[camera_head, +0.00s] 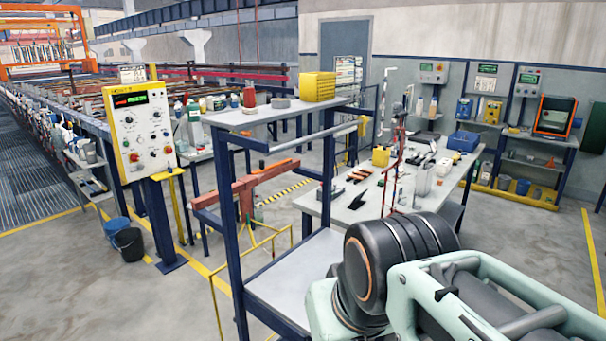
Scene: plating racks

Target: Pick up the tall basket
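A yellow basket with slotted sides (318,87) stands upright at the back right of the top shelf of a blue-framed rack (290,115). It is the only basket I can make out on this shelf; whether it is the tall one I cannot confirm from its shape. Nothing touches it from above. My arm, with mint-green links and a dark joint, fills the lower right, in front of and below the shelf. My gripper's fingers do not show, so its state is hidden.
A lower grey shelf (290,275) is bare. A cluttered workbench (335,208) stands behind. Floor at lower left is open.

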